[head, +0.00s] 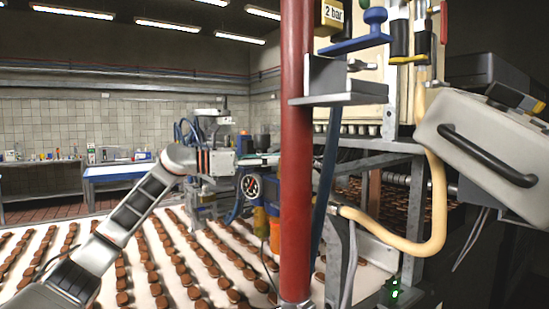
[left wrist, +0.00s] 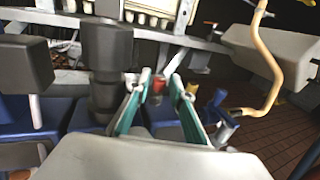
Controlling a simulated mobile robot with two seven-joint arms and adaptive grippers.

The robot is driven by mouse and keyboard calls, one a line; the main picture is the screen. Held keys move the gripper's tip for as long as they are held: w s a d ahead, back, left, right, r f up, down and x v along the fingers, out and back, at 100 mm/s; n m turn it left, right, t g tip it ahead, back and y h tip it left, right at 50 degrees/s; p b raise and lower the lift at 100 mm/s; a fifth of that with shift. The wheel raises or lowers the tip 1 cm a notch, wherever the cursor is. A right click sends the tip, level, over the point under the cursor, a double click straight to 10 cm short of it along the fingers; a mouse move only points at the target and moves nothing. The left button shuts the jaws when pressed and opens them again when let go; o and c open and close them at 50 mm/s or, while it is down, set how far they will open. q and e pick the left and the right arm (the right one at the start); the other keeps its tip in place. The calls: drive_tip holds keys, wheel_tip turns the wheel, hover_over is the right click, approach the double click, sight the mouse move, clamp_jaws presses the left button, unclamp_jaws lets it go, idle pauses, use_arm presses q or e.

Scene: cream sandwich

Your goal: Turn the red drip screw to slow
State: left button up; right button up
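The red drip screw (left wrist: 158,84) shows small in the left wrist view, between and just beyond the tips of my left gripper (left wrist: 161,79). The two teal-edged fingers stand apart, with a gap on each side of the red piece, so the gripper looks open. Whether a finger touches it I cannot tell. In the head view my left gripper (head: 262,160) points right, toward the red post, level with the machine. I cannot make out the screw in that view; the post hides part of the area. My right gripper is not in view.
A thick red post (head: 297,150) stands close in front of the machine. A cream hose (head: 437,200) curves down at the right, near a grey box with a black handle (head: 490,150). Rows of brown biscuits lie on the white belt (head: 145,293) below my arm.

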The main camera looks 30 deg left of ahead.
use_arm(q)
drive_tip(key=shift+w+d, duration=0.1)
drive_tip(key=shift+w, duration=0.05)
clamp_jaws()
drive_tip(key=shift+f, duration=0.1)
drive_tip(key=shift+n+t+y, duration=0.4)
drive_tip(key=shift+n+y, duration=0.1)
drive_tip(key=shift+y, duration=0.2)
drive_tip(key=shift+d+n+t+y+p, duration=0.15)
drive_tip(key=shift+n+t+y+p, duration=0.55)
drive_tip(key=shift+n+y+p, duration=0.4)
drive_tip(key=shift+d+f+n+t+y, duration=0.15)
drive_tip(key=shift+n+t+y, duration=0.2)
drive_tip(key=shift+y, duration=0.45)
drive_tip(key=shift+s+n+t+y, duration=0.2)
drive_tip(key=shift+n+t+y, duration=0.05)
drive_tip(key=shift+y, duration=0.15)
